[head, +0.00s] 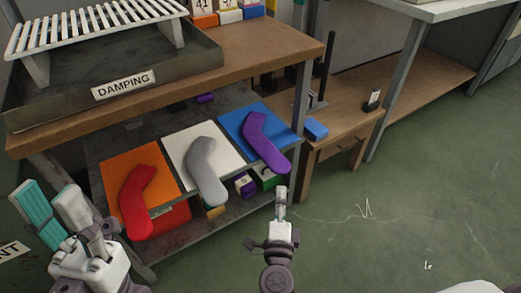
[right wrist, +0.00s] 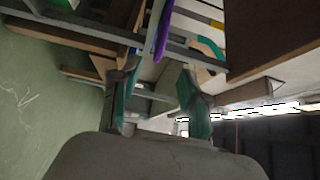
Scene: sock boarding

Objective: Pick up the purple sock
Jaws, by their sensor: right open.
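The purple sock (head: 264,143) lies on the blue panel (head: 236,118), its lower end at the panel's front edge. In the right wrist view, a purple strip of it (right wrist: 163,32) shows beyond the fingers. My right gripper (head: 281,198) is in front of and below the sock's lower end, apart from it in the picture. In the right wrist view my right gripper (right wrist: 157,98) is open, with nothing between its fingers. My left gripper (head: 54,208) is at the lower left, open and empty, left of the red sock.
A red sock (head: 135,204) lies on an orange panel (head: 116,172), and a grey sock (head: 203,172) on a white panel (head: 181,148). The wooden bench top (head: 250,52) overhangs the panels behind. A small wooden table (head: 340,125) stands right. Green floor (head: 400,210) is open at right.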

